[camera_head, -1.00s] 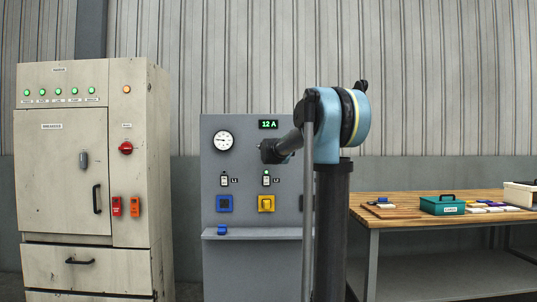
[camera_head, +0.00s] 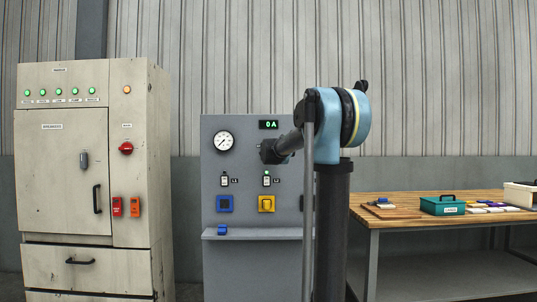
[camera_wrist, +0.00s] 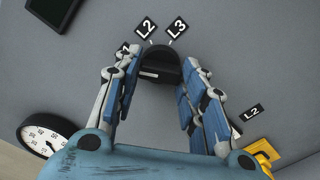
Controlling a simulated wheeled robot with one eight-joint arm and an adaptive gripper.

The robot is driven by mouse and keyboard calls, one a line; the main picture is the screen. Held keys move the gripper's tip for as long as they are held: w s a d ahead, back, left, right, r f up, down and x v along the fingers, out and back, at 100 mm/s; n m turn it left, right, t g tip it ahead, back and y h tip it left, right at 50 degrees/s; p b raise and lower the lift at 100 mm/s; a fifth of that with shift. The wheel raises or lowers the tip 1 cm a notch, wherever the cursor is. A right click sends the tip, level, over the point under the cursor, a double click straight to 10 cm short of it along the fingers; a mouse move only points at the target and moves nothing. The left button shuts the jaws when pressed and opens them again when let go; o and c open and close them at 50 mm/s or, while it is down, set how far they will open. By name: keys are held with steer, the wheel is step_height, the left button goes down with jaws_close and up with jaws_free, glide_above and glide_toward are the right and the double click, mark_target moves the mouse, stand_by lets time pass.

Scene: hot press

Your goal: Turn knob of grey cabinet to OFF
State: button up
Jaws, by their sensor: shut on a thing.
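The grey cabinet (camera_head: 285,218) stands in the middle of the head view. Its black knob (camera_wrist: 161,62) shows in the wrist view, with labels L2 and L3 above it and a partly hidden label at its left. A pale mark shows on the knob; I cannot tell which position it points to. My gripper (camera_wrist: 159,70) is shut on the knob, with blue-padded fingers on both sides. In the head view my gripper (camera_head: 268,152) is against the panel and hides the knob. The green display (camera_head: 268,125) above reads 0 A.
A round gauge (camera_head: 223,141) is left of my gripper. A beige cabinet (camera_head: 65,170) stands left, a wooden workbench (camera_head: 400,215) right.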

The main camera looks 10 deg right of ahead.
steer(key=shift+n, duration=3.8)
steer(key=o, duration=1.1)
steer(key=shift+c, duration=0.2)
steer(key=s+a, duration=0.1)
steer(key=s, duration=1)
steer(key=shift+s, duration=0.35)
steer(key=shift+f, duration=0.1)
